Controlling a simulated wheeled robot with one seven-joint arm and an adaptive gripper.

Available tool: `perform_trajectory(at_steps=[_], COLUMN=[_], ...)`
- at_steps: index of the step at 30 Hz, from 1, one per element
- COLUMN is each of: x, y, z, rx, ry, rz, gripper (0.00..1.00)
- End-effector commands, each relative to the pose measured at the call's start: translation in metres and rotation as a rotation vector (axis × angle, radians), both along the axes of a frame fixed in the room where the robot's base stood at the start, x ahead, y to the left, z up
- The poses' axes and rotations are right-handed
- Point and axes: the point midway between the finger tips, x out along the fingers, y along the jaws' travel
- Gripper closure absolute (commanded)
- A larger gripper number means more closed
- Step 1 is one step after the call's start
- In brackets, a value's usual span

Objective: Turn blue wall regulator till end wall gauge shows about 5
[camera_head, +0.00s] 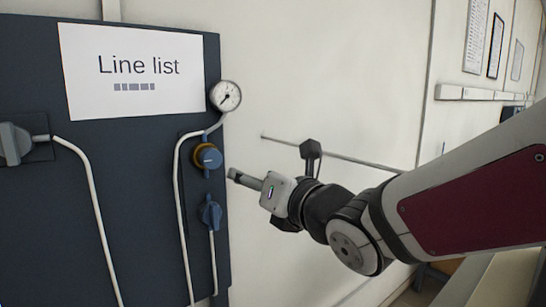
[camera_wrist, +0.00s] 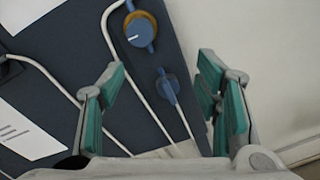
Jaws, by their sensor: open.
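The blue regulator knob (camera_head: 209,157) sits on a yellow ring on the dark wall panel. It also shows at the top of the wrist view (camera_wrist: 139,30), with a white mark on its face. The round white gauge (camera_head: 225,96) is above it at the panel's right edge; its dark needle seems to point to the lower left, but the numbers are too small to read. My gripper (camera_head: 233,175) is just right of the knob and apart from it. In the wrist view its teal-padded fingers (camera_wrist: 163,88) are open with nothing held between them.
A blue valve handle (camera_head: 211,213) is below the regulator, with pale pipes (camera_head: 181,200) running down the panel. A grey valve handle (camera_head: 15,144) is at the far left. A "Line list" sheet (camera_head: 140,95) hangs above. The wall (camera_head: 330,80) right of the panel is mostly bare.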

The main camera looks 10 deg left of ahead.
Motion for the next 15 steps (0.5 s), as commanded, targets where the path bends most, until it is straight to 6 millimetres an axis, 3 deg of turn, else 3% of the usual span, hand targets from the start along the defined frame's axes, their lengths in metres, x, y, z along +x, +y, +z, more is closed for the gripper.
perform_trajectory(at_steps=[3, 7, 15], x=[-0.009, -0.012, 0.007], y=[0.024, 0.034, 0.058], z=[0.005, 0.008, 0.008], rx=[-0.059, -0.085, -0.089], ry=[-0.129, -0.192, -0.197], rz=[0.065, 0.09, 0.094], gripper=[0.42, 0.42, 0.42])
